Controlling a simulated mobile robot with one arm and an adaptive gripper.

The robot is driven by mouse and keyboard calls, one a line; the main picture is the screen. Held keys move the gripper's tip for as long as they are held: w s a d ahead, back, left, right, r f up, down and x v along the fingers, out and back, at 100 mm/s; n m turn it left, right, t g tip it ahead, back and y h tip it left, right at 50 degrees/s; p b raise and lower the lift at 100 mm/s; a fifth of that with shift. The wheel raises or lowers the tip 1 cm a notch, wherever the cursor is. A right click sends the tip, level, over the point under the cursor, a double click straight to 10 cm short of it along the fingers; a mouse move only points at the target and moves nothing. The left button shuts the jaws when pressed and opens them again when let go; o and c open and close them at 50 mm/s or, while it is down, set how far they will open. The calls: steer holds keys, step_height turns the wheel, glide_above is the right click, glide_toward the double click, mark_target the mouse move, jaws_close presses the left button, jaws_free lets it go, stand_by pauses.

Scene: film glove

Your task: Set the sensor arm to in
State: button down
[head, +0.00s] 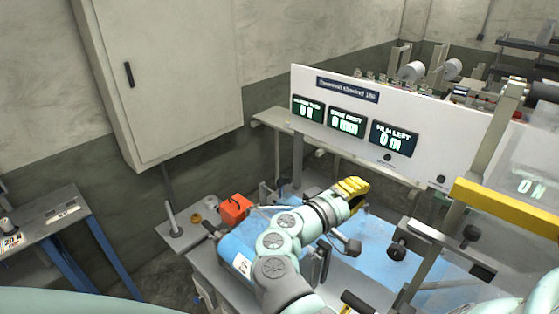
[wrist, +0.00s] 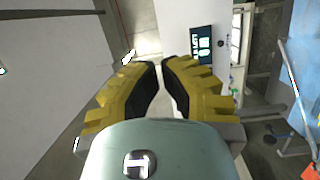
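My gripper (head: 352,187) has yellow fingers and is raised over the machine's blue film bed, in front of the white display panel. In the wrist view my gripper (wrist: 162,75) shows two yellow fingers with dark inner pads, a narrow gap apart, with nothing seen between them. I cannot tell for sure which part is the sensor arm. A dark knob on a bracket (head: 397,252) stands to the right of my gripper. My arm hides part of the bed.
The white panel (head: 420,108) carries several lit displays, one reading film left 0 m. A blue film roll (head: 240,250) and an orange box (head: 235,209) are left of my arm. A yellow bar (head: 508,205) crosses at right. A grey cabinet (head: 165,75) hangs on the wall.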

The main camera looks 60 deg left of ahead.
steer(key=s+a+b, duration=0.1)
steer(key=s+b, duration=0.6)
steer(key=s, duration=0.2)
steer(key=shift+s+a+f, duration=0.15)
steer(key=shift+s+a, duration=0.05)
steer(key=shift+a, duration=0.15)
